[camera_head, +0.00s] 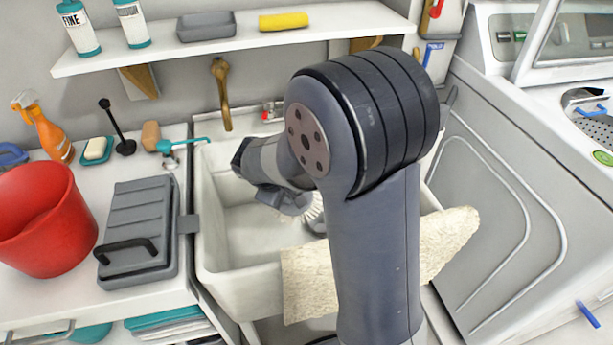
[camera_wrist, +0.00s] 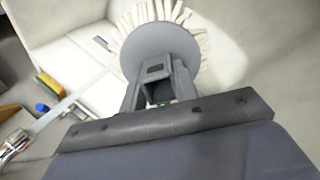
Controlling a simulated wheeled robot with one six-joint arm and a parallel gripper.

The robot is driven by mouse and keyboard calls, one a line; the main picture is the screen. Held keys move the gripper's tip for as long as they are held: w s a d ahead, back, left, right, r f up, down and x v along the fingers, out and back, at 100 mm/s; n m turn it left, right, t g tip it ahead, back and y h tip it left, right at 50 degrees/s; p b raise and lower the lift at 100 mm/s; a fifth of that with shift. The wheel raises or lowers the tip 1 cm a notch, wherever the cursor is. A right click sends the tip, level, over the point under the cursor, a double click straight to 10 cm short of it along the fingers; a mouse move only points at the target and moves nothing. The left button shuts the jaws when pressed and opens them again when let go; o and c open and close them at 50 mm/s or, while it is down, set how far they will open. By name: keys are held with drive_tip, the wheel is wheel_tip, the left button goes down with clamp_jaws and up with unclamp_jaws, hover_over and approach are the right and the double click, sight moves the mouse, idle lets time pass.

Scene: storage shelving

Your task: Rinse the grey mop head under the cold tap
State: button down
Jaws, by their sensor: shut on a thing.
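The grey mop head (camera_wrist: 158,48), a round grey disc with a fringe of cream strands, is at the top centre of the wrist view. My gripper (camera_wrist: 160,85) is shut on the middle of its grey back. In the head view, my gripper (camera_head: 285,200) is over the white sink (camera_head: 232,285), and part of the fringe (camera_head: 316,207) shows beside it. My arm hides much of the mop head and the sink's right side. A brass tap (camera_head: 221,95) rises behind the sink. A small fitting with a red mark (camera_head: 268,112) is right of it. I cannot tell which is cold.
A cream cloth (camera_head: 310,282) hangs over the sink's front. A red bucket (camera_head: 42,220) and a grey lidded box (camera_head: 140,232) stand on the left counter. A shelf (camera_head: 240,42) runs above the sink. A white machine (camera_head: 490,200) stands close on the right.

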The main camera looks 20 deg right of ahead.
drive_tip(key=shift+r, duration=0.1)
drive_tip(key=s+a+r+p, duration=0.2)
drive_tip(key=s+a+r, duration=0.1)
drive_tip(key=r, duration=0.1)
drive_tip(key=shift+s+a, duration=0.3)
idle(0.7)
